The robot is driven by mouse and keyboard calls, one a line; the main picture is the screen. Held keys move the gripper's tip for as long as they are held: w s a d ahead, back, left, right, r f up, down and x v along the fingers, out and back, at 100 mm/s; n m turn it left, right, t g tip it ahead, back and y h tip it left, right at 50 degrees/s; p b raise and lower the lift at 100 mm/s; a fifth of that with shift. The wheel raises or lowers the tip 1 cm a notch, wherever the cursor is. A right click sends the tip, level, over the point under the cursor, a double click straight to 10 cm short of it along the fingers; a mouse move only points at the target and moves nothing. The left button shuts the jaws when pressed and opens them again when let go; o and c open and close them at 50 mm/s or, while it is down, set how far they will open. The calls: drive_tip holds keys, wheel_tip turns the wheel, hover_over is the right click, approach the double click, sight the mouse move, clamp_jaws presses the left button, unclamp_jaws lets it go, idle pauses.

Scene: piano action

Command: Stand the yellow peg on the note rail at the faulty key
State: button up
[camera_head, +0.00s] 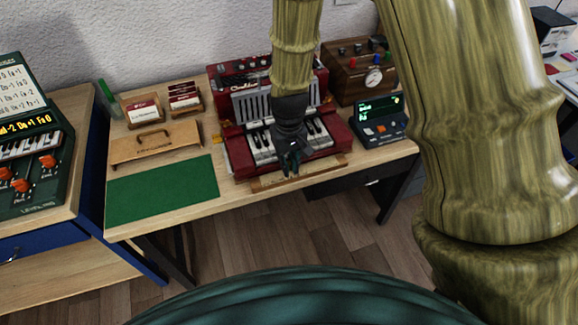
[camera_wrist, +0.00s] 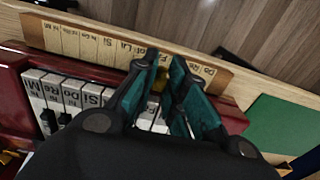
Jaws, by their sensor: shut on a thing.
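My gripper (camera_head: 291,160) points down at the front of a red keyboard instrument (camera_head: 335,135), over the wooden note rail (camera_head: 325,171). In the wrist view its teal fingertips (camera_wrist: 165,66) are shut on the yellow peg (camera_wrist: 157,80), of which only a small part shows between them. The fingers overlap the middle of the note rail (camera_wrist: 85,43), which carries note names, and hide some labels there. White keys (camera_wrist: 70,93) with note names lie beside the rail. I cannot tell whether the peg touches the rail, or which key is faulty.
A green mat (camera_head: 165,190) and a wooden box with a handle (camera_head: 155,145) lie left of the instrument. Card holders (camera_head: 145,112) stand behind. A wooden box with knobs and a dial (camera_head: 358,72) and a display unit (camera_head: 380,128) stand right. The green mat is bare.

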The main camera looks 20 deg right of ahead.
drive_tip(key=shift+f, duration=1.15)
drive_tip(key=shift+f, duration=0.1)
drive_tip(key=o, duration=0.7)
wheel_tip(320, 180, up, 12)
drive_tip(key=b, duration=0.1)
idle(0.3)
